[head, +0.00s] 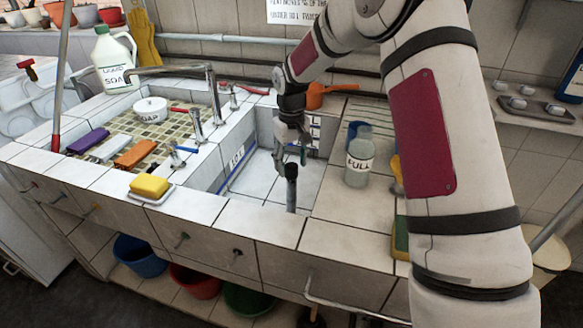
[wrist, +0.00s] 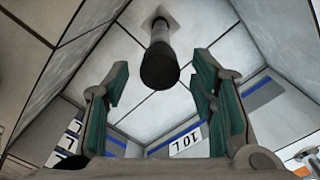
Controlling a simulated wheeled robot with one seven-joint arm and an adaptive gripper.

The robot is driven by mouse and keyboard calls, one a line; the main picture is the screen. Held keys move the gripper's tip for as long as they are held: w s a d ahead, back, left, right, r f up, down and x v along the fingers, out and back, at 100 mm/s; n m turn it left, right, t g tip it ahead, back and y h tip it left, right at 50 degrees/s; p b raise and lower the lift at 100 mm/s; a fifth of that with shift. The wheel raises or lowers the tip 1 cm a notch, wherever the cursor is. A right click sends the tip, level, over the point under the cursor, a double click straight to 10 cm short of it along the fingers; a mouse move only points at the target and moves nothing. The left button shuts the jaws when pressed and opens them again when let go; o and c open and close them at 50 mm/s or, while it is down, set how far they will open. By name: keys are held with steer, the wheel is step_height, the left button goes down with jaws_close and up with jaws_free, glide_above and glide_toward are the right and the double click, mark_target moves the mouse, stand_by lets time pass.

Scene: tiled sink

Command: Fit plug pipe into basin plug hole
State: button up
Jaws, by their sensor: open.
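The plug pipe (head: 291,190) is a dark upright tube with a thicker black top, standing on the white tiled basin floor (head: 260,178). In the wrist view the pipe (wrist: 159,58) runs to a grey square patch (wrist: 160,18) on the floor. That looks like the plug hole, but the pipe's foot covers it and I cannot tell how deep the pipe sits. My gripper (head: 292,160) is open just above the pipe. In the wrist view my green-padded fingers (wrist: 160,85) are spread to either side of the pipe's top, with gaps on both sides.
Basin walls surround the gripper closely; a "10 L" mark (wrist: 188,140) shows on one. A "FULL" jar (head: 359,165) stands on the counter to the right. Taps (head: 195,125) and a yellow sponge (head: 149,186) are to the left. An orange pan (head: 316,96) lies behind.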

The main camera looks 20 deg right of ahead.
steer(key=s+r, duration=0.4)
steer(key=r, duration=0.5)
steer(key=s+r, duration=0.4)
steer(key=r, duration=0.5)
steer(key=s+r+m+t, duration=0.1)
steer(key=s+r, duration=0.2)
steer(key=s, duration=0.8)
steer(key=s+r+m+t, duration=0.1)
steer(key=s+r, duration=0.2)
steer(key=s, duration=0.9)
steer(key=s+f, duration=0.4)
steer(key=s, duration=0.7)
step_height(320, 180, up, 9)
steer(key=t+p, duration=0.2)
steer(key=p, duration=0.6)
steer(key=shift+d, duration=0.15)
